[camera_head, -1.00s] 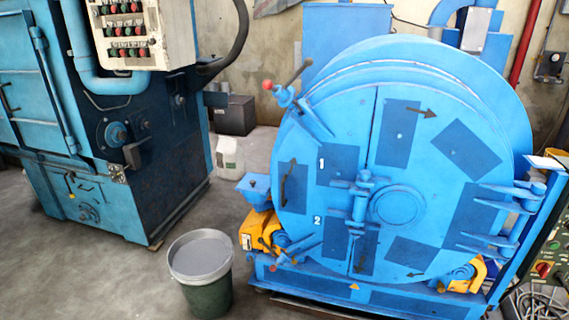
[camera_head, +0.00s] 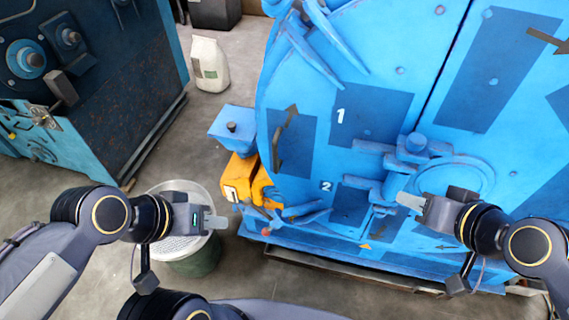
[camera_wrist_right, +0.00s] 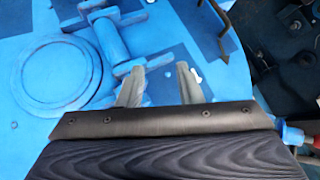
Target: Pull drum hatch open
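The blue drum hatch (camera_head: 420,90) fills the right of the head view and looks closed, with a dark vertical seam. A blue latch-like fitting (camera_head: 415,148) crosses the seam beside a round raised plate (camera_head: 460,178). My right gripper (camera_head: 408,200) is in front of the hatch, below that fitting in the picture. In the right wrist view its two fingers (camera_wrist_right: 157,82) are spread with nothing between them, near the fitting (camera_wrist_right: 110,40). I cannot tell whether they touch the hatch. My left gripper (camera_head: 214,222) is above the bucket; its finger gap is not clear.
A bucket (camera_head: 155,188) stands below my left arm.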

